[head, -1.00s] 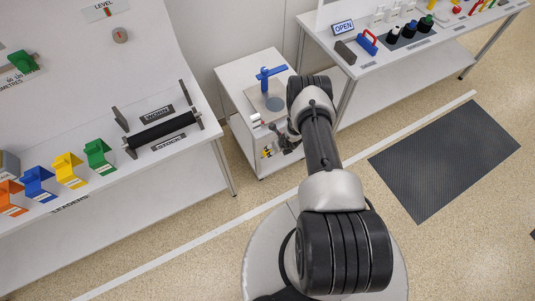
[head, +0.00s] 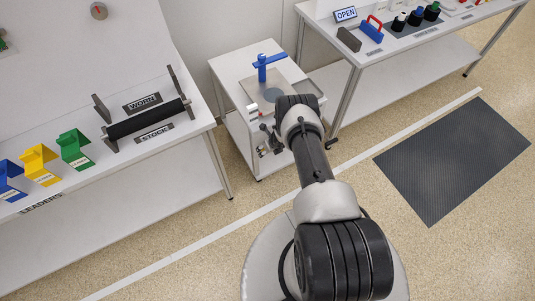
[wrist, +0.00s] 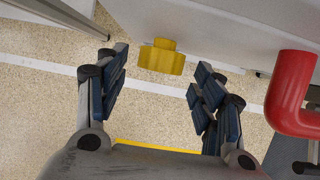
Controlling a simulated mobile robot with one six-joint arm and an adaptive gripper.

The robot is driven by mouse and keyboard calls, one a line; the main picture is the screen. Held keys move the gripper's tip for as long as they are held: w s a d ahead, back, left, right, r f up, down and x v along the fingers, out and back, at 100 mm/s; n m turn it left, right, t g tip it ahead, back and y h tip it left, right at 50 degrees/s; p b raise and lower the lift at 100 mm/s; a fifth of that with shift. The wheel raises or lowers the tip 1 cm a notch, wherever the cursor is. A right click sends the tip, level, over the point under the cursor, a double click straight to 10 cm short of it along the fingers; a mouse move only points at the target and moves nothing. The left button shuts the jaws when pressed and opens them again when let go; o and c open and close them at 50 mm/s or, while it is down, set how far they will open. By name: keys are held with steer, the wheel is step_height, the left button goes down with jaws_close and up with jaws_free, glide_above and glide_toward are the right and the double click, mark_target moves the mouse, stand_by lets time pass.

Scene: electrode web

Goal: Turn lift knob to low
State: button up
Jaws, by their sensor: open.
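In the wrist view a yellow knob (wrist: 161,57) with a raised middle bar sits on the edge of a pale panel. Its lettering and setting cannot be read, so I cannot confirm from a label that it is the lift knob. My gripper (wrist: 157,82) is open, its dark finger pads on either side of the knob's line and apart from it. In the head view my gripper (head: 268,139) is at the front of the small white stand (head: 233,103); the knob is not clear there.
A red curved handle (wrist: 292,95) stands close to the right finger in the wrist view. A blue post with an arm (head: 263,68) rises from the stand. A bench with a black roller (head: 148,119) is left; another bench (head: 400,58) is right. Floor in front is open.

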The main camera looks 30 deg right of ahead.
steer(key=shift+b+x, duration=0.8)
steer(key=shift+x, duration=0.2)
steer(key=shift+c, duration=0.3)
steer(key=c, duration=1)
